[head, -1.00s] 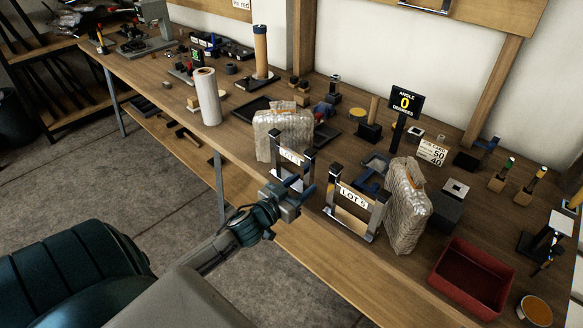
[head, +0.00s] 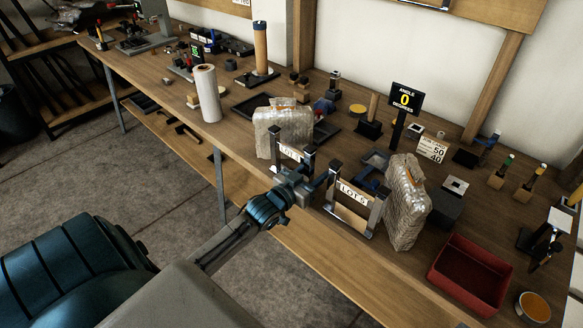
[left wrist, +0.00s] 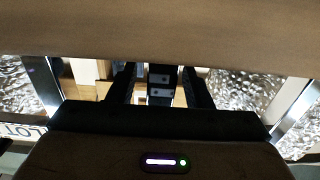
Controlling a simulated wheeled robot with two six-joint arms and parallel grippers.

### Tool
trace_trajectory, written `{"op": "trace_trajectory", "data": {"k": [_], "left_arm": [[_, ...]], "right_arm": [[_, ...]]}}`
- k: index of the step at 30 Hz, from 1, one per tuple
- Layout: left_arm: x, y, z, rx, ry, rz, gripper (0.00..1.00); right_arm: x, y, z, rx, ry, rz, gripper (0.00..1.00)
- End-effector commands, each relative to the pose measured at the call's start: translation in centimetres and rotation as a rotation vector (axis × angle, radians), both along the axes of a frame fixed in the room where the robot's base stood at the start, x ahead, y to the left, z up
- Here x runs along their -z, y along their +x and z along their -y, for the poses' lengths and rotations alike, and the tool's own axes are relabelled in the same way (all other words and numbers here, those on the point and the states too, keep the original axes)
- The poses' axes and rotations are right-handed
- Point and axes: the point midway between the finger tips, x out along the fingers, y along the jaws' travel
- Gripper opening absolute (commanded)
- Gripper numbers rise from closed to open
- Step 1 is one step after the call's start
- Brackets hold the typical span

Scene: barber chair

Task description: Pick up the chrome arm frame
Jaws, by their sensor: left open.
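Two chrome arm frames with black-capped posts and cream "LOT" label plates stand upright near the bench's front edge. The left chrome frame (head: 308,162) is by one bubble-wrapped bundle; the right chrome frame (head: 376,214) is by another. My left gripper (head: 322,181) is open and reaches over the bench edge between the two frames, close to the right frame's left post. I cannot tell whether it touches. In the left wrist view, the open fingers (left wrist: 163,88) have nothing clear between them, with shiny posts at both sides. My right gripper is out of view.
The left wrapped bundle (head: 283,130) and right wrapped bundle (head: 408,205) stand close beside the frames. A red bin (head: 470,278) is to the right. An angle sign (head: 404,102) stands behind.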

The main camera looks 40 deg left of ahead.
Motion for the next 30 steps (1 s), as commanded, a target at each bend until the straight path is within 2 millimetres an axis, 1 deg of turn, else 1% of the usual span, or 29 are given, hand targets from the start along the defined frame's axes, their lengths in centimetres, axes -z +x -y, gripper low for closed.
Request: {"op": "trace_trajectory", "data": {"k": [3,4,8,9,10,11,23,26,30], "left_arm": [[0.0,0.0,0.0,0.000,0.000,0.000,0.45],[0.0,0.0,0.0,0.000,0.000,0.000,0.42],[0.0,0.0,0.0,0.000,0.000,0.000,0.16],[0.0,0.0,0.0,0.000,0.000,0.000,0.08],[0.0,0.0,0.0,0.000,0.000,0.000,0.02],[0.0,0.0,0.0,0.000,0.000,0.000,0.00],[-0.4,0.0,0.0,0.001,0.002,0.003,0.00],[-0.9,0.0,0.0,0.001,0.002,0.003,0.00],[-2.4,0.0,0.0,0.002,0.004,0.005,0.00]], "right_arm": [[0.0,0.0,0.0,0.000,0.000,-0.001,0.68],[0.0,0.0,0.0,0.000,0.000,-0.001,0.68],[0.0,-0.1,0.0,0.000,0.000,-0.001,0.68],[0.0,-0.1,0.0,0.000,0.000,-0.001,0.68],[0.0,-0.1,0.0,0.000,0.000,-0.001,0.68],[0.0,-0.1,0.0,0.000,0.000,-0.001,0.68],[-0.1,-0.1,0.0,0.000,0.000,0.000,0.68],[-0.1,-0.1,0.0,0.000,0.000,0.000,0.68],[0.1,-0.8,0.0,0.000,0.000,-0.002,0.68]]}}
